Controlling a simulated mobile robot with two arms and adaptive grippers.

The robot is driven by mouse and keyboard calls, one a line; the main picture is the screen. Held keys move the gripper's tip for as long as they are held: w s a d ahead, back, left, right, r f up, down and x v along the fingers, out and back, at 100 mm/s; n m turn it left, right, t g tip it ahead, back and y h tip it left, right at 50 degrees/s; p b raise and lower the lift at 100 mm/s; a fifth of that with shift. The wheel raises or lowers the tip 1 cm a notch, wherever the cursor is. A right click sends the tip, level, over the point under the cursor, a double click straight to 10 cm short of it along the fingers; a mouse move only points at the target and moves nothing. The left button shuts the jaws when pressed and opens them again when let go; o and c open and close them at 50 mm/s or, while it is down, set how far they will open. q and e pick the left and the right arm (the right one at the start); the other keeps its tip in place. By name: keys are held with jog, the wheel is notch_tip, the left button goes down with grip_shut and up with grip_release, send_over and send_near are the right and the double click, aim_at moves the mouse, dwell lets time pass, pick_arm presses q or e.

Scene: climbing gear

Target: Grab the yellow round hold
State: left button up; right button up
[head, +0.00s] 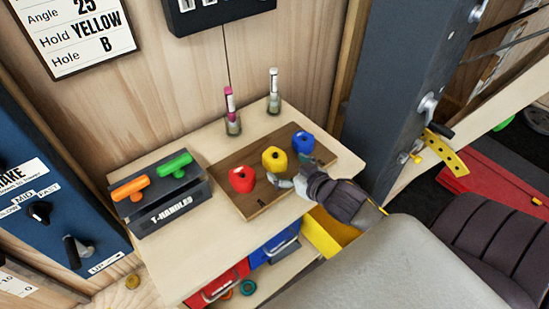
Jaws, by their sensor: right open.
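The yellow round hold (274,159) sits in a shallow brown wooden tray (256,207) on a small wooden table, between a red hold (241,179) and a blue hold (303,143). My right gripper (289,176) is open, just in front of the yellow hold and slightly to its right. Its fingers are close to the hold; I cannot tell whether they touch it. My left gripper is not in view.
A black T-handles box (165,207) with orange and green handles stands left on the table (194,255). Two small jars (233,123) with markers stand behind the tray. A dark grey post (400,95) rises at the right. Red and blue bins (275,246) sit below.

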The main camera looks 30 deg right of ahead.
aim_at(281, 162)
jog(key=p+x, duration=0.1)
jog(key=x, duration=0.5)
jog(key=shift+w+d+f, duration=0.2)
jog(key=shift+w+f, duration=0.1)
jog(key=shift+f, duration=0.05)
jog(key=shift+s, duration=0.1)
jog(key=shift+c, duration=0.7)
jog(key=shift+r, duration=0.1)
jog(key=c, duration=1.2)
jog(key=shift+c, duration=0.2)
